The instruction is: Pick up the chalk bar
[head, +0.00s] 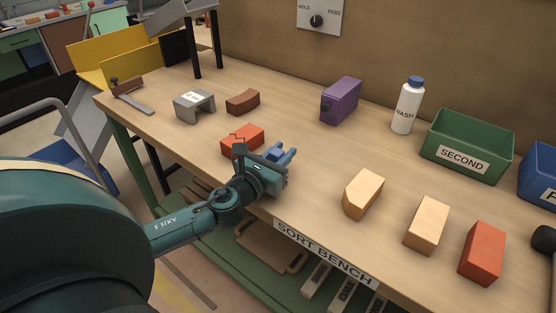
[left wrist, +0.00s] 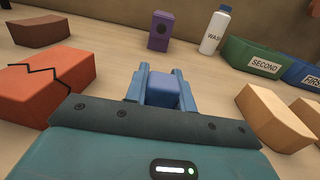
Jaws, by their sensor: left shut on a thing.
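My left gripper (head: 284,154) is over the front part of the bench, just right of the cracked red brick (head: 242,139). Its blue fingers, seen in the left wrist view (left wrist: 161,73), are shut on a small periwinkle-blue bar (left wrist: 163,92), which I take to be the chalk bar. The bar lies between the two fingers with its top and near end showing. Its lower part is hidden, so I cannot tell whether it touches the bench. In the head view the fingers and the bar blend together.
On the bench (head: 310,165) stand a purple block (head: 340,100), a white bottle (head: 407,106), a green bin labelled SECOND (head: 488,168) and a blue bin (head: 538,180). Tan bricks (head: 363,194) and an orange-red brick (head: 482,254) lie right. A grey channel block (head: 194,106) and brown brick (head: 243,102) lie left.

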